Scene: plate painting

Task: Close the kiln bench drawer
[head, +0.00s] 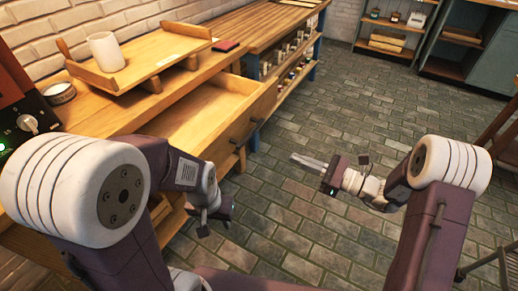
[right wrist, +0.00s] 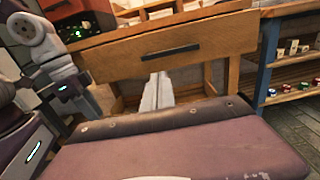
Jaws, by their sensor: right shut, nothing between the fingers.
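The kiln bench (head: 140,115) is wooden and stands along the brick wall at left in the head view. Its drawer (head: 205,115) is pulled out, and its inside looks empty. The drawer front (right wrist: 190,42) with a dark bar handle (right wrist: 170,52) faces me in the right wrist view. My right gripper (head: 292,157) is shut and empty, apart from the drawer front, over the floor to its right. Its fingers (right wrist: 158,90) point toward the drawer's lower edge in the wrist view. My left gripper (head: 215,215) hangs low before the bench; its fingers do not show clearly.
The brick floor (head: 320,110) is open to the right.

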